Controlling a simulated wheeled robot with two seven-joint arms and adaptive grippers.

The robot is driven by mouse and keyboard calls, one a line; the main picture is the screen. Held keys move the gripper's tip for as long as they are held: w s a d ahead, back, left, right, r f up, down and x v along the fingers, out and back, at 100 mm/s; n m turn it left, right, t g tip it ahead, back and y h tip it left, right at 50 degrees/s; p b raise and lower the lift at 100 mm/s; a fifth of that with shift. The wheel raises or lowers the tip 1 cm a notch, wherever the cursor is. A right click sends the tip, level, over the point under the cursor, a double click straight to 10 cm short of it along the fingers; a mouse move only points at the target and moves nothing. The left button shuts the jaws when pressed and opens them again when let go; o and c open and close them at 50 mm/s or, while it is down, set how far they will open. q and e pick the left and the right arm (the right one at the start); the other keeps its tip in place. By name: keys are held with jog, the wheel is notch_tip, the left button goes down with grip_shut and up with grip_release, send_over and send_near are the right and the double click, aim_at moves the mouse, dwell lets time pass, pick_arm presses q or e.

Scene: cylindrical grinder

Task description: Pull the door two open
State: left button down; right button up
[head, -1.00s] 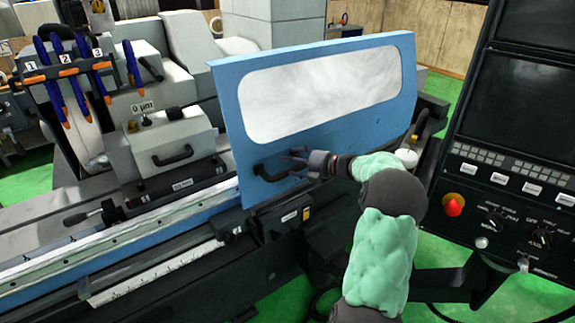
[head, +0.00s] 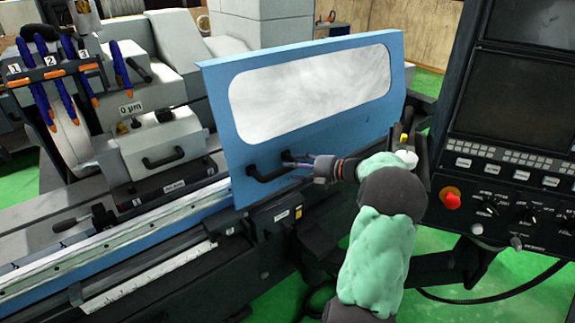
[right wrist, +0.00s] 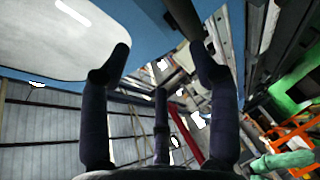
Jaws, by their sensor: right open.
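The blue door (head: 220,115) with a large pale window stands in the middle of the head view, on the front of the grinder. A black bar handle (head: 268,174) is on its lower left part. My right gripper (head: 290,161) is beside the right end of this handle, its fingers pointing left towards it. In the right wrist view its dark fingers (right wrist: 158,68) are spread with nothing held between them. A dark bar, probably the handle (right wrist: 186,18), lies beyond the fingertips, with the blue door behind. Whether a finger touches the handle I cannot tell. My left gripper is out of view.
A control panel (head: 510,130) with a red knob (head: 451,198) stands close on the right of my arm. Left of the door are the machine's rail (head: 130,245) and a grey cover with its own black handle (head: 163,158). Green floor shows below.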

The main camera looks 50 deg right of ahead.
jog(key=shift+d+p+v, duration=0.2)
jog(key=shift+p+v, duration=0.15)
jog(key=shift+v, duration=2.45)
jog(key=shift+f, duration=0.1)
jog(key=shift+w+a, duration=0.1)
jog(key=shift+f, duration=0.1)
